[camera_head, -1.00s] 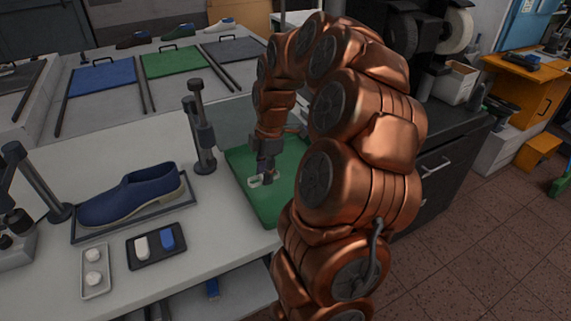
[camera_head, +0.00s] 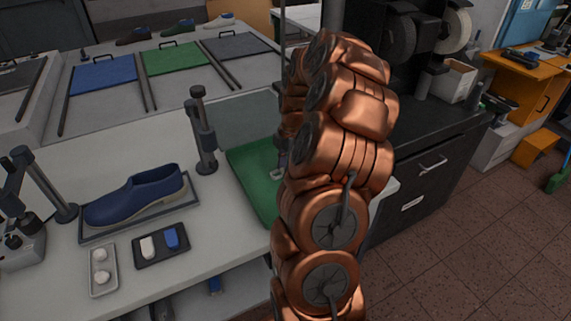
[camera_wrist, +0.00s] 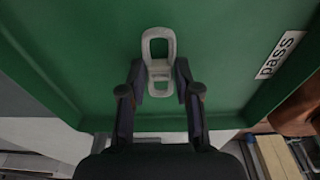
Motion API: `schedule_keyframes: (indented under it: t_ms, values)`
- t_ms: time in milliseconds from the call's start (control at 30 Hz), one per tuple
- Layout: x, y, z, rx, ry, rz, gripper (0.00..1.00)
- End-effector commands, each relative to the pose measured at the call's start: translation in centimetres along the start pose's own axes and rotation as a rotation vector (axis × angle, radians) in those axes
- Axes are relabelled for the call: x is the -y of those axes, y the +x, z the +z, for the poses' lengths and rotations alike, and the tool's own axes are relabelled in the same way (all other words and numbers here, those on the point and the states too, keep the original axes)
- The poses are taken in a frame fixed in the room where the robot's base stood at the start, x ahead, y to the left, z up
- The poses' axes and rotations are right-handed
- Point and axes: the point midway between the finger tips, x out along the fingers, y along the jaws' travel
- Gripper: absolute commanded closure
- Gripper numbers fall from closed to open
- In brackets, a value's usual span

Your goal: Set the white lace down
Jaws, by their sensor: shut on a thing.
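The white lace (camera_wrist: 160,44) is a pale looped piece in the wrist view. My gripper (camera_wrist: 161,76) is shut on its near end, one dark finger on each side. I cannot tell whether the lace touches the tray floor. In the head view the green tray (camera_head: 252,178) is partly covered by my arm. The lace is not clearly visible there, and my gripper is mostly hidden.
A navy shoe (camera_head: 136,196) lies on a dark mat left of the green tray. A small black tray (camera_head: 160,261) holds a white and a blue piece. A grey tray (camera_head: 103,285) holds two white round things. A dark post (camera_head: 204,135) stands close to the green tray.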

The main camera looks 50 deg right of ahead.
Motion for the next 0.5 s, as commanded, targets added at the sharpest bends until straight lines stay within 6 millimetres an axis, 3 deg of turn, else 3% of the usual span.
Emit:
schedule_keyframes:
  t_ms: [400, 433, 500]
  values:
    - [0.01, 0.77, 0.09, 0.0, -0.001, 0.0, 0.85]
    - [0.02, 0.75, 0.09, 0.001, -0.001, 0.0, 0.67]
    - [0.02, 0.65, 0.08, 0.001, -0.001, 0.0, 0.6]
